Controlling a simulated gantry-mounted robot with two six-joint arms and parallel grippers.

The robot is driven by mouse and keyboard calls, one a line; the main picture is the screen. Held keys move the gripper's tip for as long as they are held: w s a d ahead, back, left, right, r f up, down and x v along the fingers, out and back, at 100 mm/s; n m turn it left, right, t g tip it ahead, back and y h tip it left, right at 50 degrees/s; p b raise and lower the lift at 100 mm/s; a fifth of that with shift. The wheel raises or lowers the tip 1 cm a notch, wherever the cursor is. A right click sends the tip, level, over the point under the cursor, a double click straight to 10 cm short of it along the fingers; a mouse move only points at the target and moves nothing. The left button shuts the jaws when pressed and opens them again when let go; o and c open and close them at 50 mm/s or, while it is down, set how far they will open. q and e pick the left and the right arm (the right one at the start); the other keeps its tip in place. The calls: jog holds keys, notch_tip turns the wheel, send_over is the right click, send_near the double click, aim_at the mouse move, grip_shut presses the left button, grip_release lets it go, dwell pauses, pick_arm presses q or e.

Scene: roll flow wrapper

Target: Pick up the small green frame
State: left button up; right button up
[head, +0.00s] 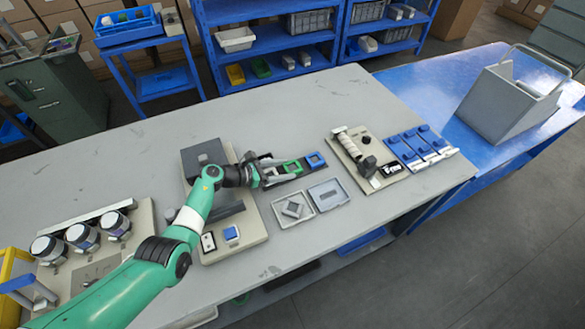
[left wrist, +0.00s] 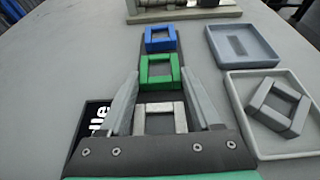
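The small green frame (head: 287,168) lies on a dark strip in the middle of the grey table. In the left wrist view the green frame (left wrist: 157,84) is a square ring just ahead of my fingers. A blue frame (left wrist: 160,48) lies beyond it on the strip. A light grey frame (left wrist: 160,107) lies nearer, between my fingers as the wrist camera sees it. My left gripper (head: 275,171) is over the near end of the strip. Its fingers (left wrist: 163,76) are spread apart, with nothing clamped between them. My right gripper is not in view.
A shallow tray (left wrist: 235,98) holding a grey frame stands right of the strip, beside another shallow grey tray (left wrist: 218,58). A beige plate with a grey device (head: 360,150) and a blue fixture (head: 420,147) stand further right. The table's back (head: 300,100) is clear.

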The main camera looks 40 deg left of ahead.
pick_arm(q)
jog(key=c, duration=0.7)
jog(key=r+p, duration=0.2)
jog(key=r, duration=0.1)
jog(key=r+p, duration=0.1)
jog(key=p, duration=0.1)
jog(key=shift+s+d+r, duration=0.15)
jog(key=shift+s+r, duration=0.1)
jog(key=shift+r, duration=0.1)
jog(key=s+d+r+p, duration=0.6)
jog(key=s+r+p, duration=0.2)
jog(key=s, duration=0.3)
jog(key=shift+s+d+r+p, duration=0.15)
jog(key=shift+s+d+p, duration=0.2)
jog(key=shift+p, duration=0.1)
